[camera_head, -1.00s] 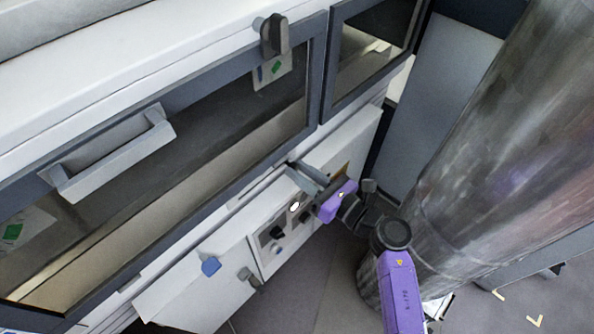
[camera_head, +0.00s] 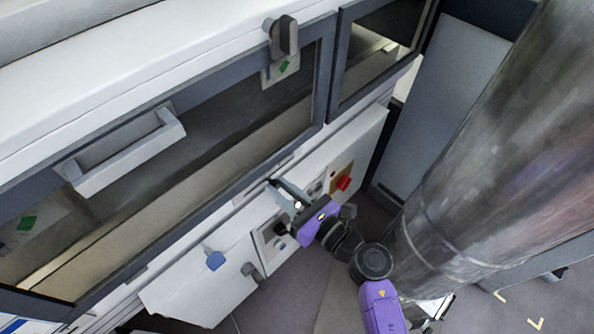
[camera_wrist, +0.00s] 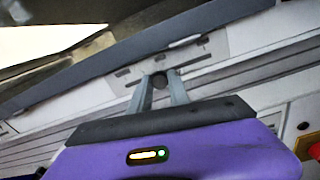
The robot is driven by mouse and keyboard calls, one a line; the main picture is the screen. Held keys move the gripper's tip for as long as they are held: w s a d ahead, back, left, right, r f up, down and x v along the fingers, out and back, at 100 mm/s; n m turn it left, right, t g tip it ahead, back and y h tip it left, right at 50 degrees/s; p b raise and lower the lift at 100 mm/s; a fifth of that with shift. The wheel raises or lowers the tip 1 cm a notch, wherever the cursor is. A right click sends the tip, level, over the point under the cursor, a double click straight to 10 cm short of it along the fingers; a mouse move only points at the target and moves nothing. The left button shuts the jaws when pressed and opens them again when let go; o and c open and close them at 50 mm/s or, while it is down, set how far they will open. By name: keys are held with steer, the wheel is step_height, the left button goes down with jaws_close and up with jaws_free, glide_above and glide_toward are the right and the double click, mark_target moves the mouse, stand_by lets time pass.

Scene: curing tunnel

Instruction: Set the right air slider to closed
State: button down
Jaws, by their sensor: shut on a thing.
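My gripper (camera_wrist: 160,90) is in front of the machine's front, just below the large window. Its two grey fingers are shut on a small dark round knob (camera_wrist: 159,77) in the wrist view, which I take to be the right air slider's. The knob is on a pale plate (camera_wrist: 205,52) with slots running left to right. In the camera_head view my gripper (camera_head: 277,188) reaches the ledge under the window, and its purple body is below and to the right. The knob is hidden there. Slider end markings are too small to read.
A red button (camera_head: 344,183) on a yellow plate sits right of my gripper. A control panel with dark knobs (camera_head: 280,229) is just below it. The window handle (camera_head: 130,155) is higher up.

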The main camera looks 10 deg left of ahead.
steer(key=s+a, duration=0.4)
steer(key=s, duration=0.1)
steer(key=shift+s+a, duration=0.15)
steer(key=shift+s, duration=0.05)
steer(key=c, duration=1.3)
jaws_free()
steer(key=shift+s, duration=0.1)
steer(key=shift+o, duration=0.3)
steer(key=shift+d, duration=0.35)
glide_toward(243, 196)
steer(key=v, duration=0.2)
steer(key=shift+s+d+b, duration=0.2)
steer(key=shift+d+b, duration=0.1)
steer(key=shift+b, duration=0.1)
